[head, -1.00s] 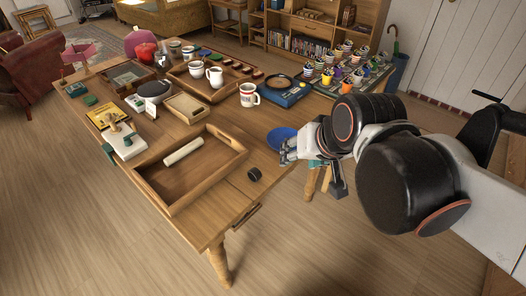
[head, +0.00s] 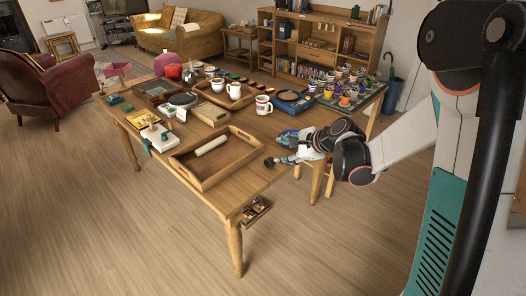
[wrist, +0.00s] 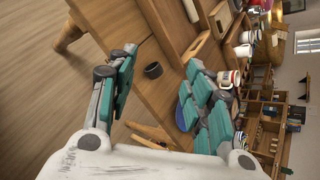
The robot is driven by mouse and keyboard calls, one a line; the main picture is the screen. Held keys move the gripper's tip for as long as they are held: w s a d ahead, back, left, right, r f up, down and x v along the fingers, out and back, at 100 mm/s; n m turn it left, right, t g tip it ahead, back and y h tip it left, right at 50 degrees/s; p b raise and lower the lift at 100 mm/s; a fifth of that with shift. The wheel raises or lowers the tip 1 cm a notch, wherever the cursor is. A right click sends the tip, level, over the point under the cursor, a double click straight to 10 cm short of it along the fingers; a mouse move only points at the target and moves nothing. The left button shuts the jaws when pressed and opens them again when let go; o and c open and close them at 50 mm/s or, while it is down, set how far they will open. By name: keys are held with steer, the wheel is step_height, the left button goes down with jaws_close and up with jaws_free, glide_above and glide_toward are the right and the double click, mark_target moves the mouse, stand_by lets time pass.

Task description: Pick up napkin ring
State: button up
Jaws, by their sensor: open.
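The napkin ring looks like a small dark ring (wrist: 153,70) on the bare wooden tabletop, near the table's edge. In the wrist view it shows between and beyond my two fingers, apart from them. My gripper (wrist: 161,60) is open and empty, with teal-padded fingers spread wide. In the head view my gripper (head: 278,148) is over the table's right side, to the right of the wooden tray. A dark spot at the lower fingertip there could be the ring or a finger part; I cannot tell.
A wooden tray (head: 184,170) holding a pale roll (head: 211,146) lies left of my gripper. A white mug (head: 263,105) and a blue box (head: 293,101) stand behind. A blue bowl (wrist: 186,108) is beside my right finger in the wrist view. Several coloured cups stand at the back right.

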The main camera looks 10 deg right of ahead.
steer(key=w+d+f+m+t+y, duration=0.1)
steer(key=w+d+f+m, duration=0.2)
steer(key=w+f+m, duration=0.25)
steer(key=m+t+y+p, duration=0.1)
steer(key=m+t, duration=0.1)
steer(key=m, duration=0.2)
glide_toward(271, 159)
steer(key=shift+g, duration=0.3)
steer(key=b+x, duration=0.2)
steer(key=x, duration=0.3)
steer(key=shift+f, duration=0.2)
steer(key=shift+r+b+x, duration=0.15)
steer(key=shift+b+x, duration=0.55)
steer(key=shift+x, duration=0.75)
steer(key=shift+r+b+x, duration=0.15)
steer(key=shift+b+x, duration=0.55)
steer(key=shift+x, duration=0.75)
steer(key=shift+w+r, duration=0.1)
steer(key=shift+w, duration=0.05)
steer(key=shift+c, duration=0.3)
jaws_close()
